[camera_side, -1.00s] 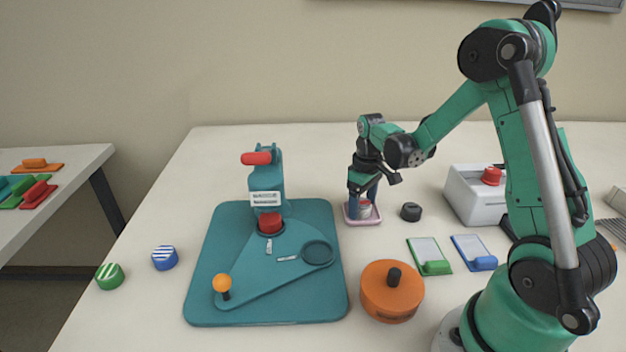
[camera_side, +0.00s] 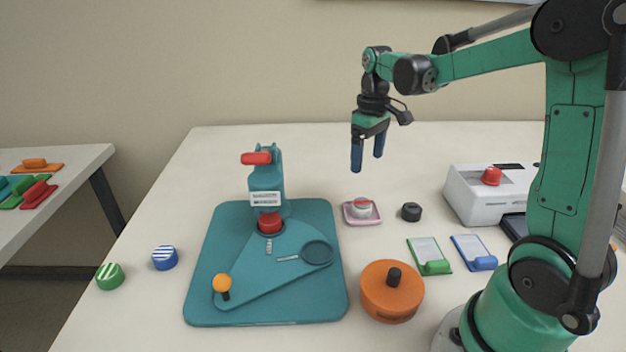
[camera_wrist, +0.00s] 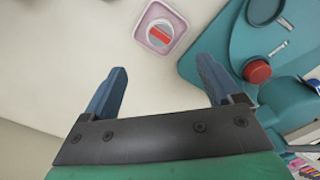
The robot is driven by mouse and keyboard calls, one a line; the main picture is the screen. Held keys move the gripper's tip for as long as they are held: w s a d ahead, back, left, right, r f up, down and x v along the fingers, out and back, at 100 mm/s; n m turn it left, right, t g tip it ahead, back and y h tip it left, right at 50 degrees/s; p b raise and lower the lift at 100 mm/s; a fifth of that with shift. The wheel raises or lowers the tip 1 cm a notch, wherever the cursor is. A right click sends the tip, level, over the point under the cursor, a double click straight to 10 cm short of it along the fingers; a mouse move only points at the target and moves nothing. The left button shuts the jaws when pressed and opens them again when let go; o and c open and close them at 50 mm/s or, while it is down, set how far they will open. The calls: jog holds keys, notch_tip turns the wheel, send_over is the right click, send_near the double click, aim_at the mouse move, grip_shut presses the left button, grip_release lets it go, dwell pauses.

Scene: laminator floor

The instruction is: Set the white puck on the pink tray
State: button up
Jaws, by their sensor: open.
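The white puck (camera_side: 361,206) has a red stripe on top and sits on the small pink tray (camera_side: 347,217). In the wrist view the puck (camera_wrist: 160,32) lies inside the rim of the pink tray (camera_wrist: 141,36), near the top edge of the picture. My gripper (camera_side: 367,164) is open and empty in the air above the tray, clear of the puck. In the wrist view its two blue fingers (camera_wrist: 163,82) stand wide apart with only bare table between them.
A teal press (camera_side: 265,255) on its base is left of the tray. A black knob-like piece (camera_side: 411,212) and a white machine with a red button (camera_side: 480,195) are to the right. An orange round pot (camera_side: 392,291) and two clip holders (camera_side: 430,257) are in front.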

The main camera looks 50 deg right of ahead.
jog(key=s+a+t, duration=0.2)
jog(key=a+t, duration=0.1)
jog(key=a, duration=0.4)
jog(key=s+a+r+t, duration=0.1)
jog(key=a+t, duration=0.3)
jog(key=a, duration=0.4)
jog(key=shift+s+a+r, duration=0.3)
jog(key=shift+s, duration=0.55)
